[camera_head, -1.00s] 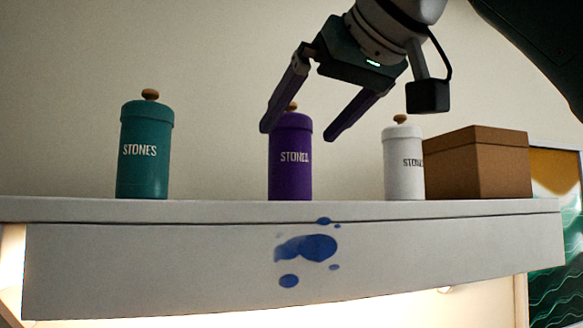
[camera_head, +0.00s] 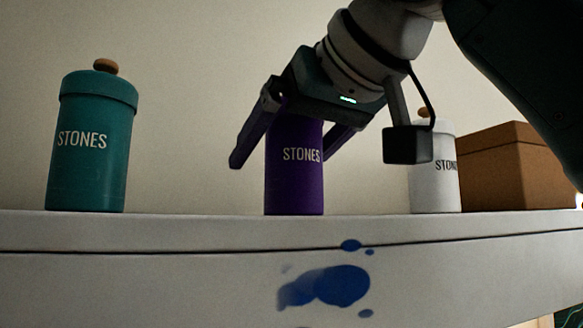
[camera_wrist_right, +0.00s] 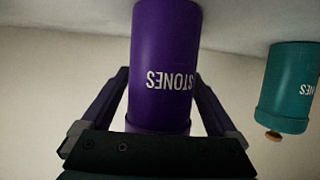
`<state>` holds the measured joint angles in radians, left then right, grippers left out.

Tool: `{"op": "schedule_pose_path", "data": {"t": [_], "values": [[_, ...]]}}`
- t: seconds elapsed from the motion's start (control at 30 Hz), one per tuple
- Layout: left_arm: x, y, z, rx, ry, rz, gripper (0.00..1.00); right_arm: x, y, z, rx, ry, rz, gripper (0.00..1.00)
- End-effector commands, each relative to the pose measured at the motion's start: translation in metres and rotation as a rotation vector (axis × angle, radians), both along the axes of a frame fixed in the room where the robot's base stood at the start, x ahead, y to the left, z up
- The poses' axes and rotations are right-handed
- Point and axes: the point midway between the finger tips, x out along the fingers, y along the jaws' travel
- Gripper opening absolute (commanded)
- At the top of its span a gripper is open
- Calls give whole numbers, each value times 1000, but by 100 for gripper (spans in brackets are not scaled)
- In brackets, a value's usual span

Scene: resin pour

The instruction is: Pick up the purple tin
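The purple tin (camera_head: 294,180), lettered "STONES", stands upright on the white shelf (camera_head: 180,232). My right gripper (camera_head: 285,160) is at its upper part, with one finger to the left of the tin and the other to its right. The fingers are spread and a gap shows at the left finger. The gripper hides the tin's lid and knob in the head view. In the right wrist view the purple tin (camera_wrist_right: 165,60) appears upside down between the two fingers (camera_wrist_right: 165,100). My left gripper is in neither view.
A teal tin (camera_head: 90,150) with a wooden knob stands to the left, clear of the gripper. A white tin (camera_head: 432,185) and a brown box (camera_head: 510,170) stand to the right, partly behind my arm. Blue splashes (camera_head: 330,287) mark the shelf's front.

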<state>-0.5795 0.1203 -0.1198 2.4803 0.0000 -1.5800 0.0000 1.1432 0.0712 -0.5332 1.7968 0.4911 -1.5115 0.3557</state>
Motion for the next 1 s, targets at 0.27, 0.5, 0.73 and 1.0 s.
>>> {"op": "schedule_pose_path", "data": {"t": [0.27,0.5,0.73,1.0], "values": [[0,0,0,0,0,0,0,0,0,0,0,0,0,62],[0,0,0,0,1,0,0,0,0,0,0,0,0,35],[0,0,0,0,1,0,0,0,0,1,1,-2,0,12],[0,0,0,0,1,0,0,0,0,4,0,-2,0,12]]}}
